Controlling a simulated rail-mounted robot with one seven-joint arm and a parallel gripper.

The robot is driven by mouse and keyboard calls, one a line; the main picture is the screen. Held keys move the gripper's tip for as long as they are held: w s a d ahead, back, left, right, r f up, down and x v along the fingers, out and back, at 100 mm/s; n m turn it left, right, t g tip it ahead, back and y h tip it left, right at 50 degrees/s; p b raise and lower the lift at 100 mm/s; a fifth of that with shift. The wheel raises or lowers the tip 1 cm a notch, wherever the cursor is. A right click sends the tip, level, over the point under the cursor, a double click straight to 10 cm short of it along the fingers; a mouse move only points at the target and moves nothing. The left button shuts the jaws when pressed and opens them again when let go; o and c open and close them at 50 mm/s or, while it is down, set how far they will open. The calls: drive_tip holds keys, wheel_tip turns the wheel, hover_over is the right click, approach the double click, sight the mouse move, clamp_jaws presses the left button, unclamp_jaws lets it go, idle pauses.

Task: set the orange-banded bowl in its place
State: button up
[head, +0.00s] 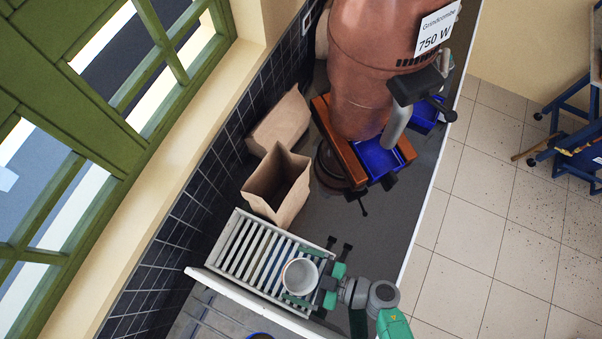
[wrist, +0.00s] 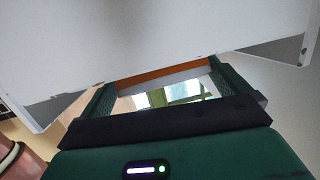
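My gripper (head: 297,273) has its green fingers on either side of a pale round bowl (head: 300,276), which looks upright from above. In the wrist view an orange band (wrist: 165,76) with a grey strip below it spans between the two fingers, touching both. The bowl is over the right part of a pale slatted rack (head: 238,246), near its end. I cannot tell whether the bowl touches the slats. A large pale panel fills the top of the wrist view and hides the upper part of the bowl.
An open brown paper bag (head: 276,187) stands just behind the rack, with another bag (head: 280,124) beyond. A copper roaster (head: 365,70) with blue trays (head: 376,157) stands farther back. A pale board (head: 257,303) edges the rack's front. Dark counter between the bag and roaster is clear.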

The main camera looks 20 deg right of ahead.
drive_tip(key=b+v, duration=0.1)
drive_tip(key=v, duration=0.6)
drive_tip(key=shift+s+d+b, duration=0.25)
drive_tip(key=shift+d+b, duration=0.05)
drive_tip(key=shift+d, duration=0.05)
